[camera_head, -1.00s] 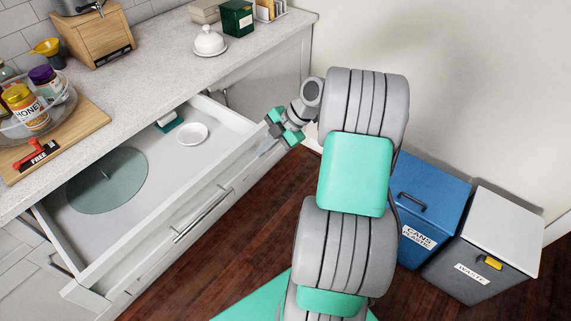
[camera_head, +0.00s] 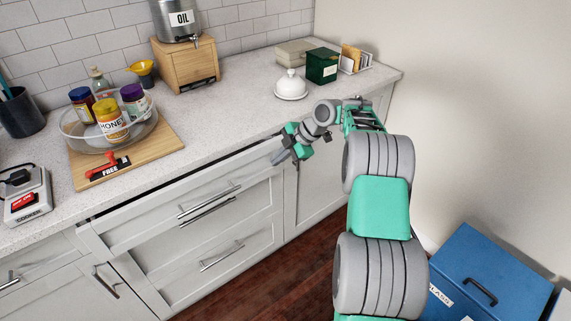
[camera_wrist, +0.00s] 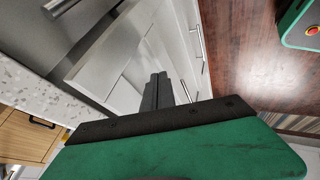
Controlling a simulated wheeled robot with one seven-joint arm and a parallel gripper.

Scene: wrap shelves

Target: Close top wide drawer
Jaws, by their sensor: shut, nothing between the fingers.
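The top wide drawer (camera_head: 160,214) has a white front with a bar handle (camera_head: 208,199). It stands slightly open: its front is a little proud of the cabinet, and a narrow dark gap shows under the counter. Its contents are hidden. My gripper (camera_head: 279,159) is shut and empty at the right end of the drawer front. In the wrist view my closed fingers (camera_wrist: 157,92) reach toward white cabinet panels; I cannot tell whether they touch the drawer.
A speckled counter (camera_head: 225,120) runs above the drawer, with a wooden board (camera_head: 150,150), a glass bowl of jars and a white domed dish (camera_head: 291,86). A blue bin (camera_head: 490,270) stands at the lower right.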

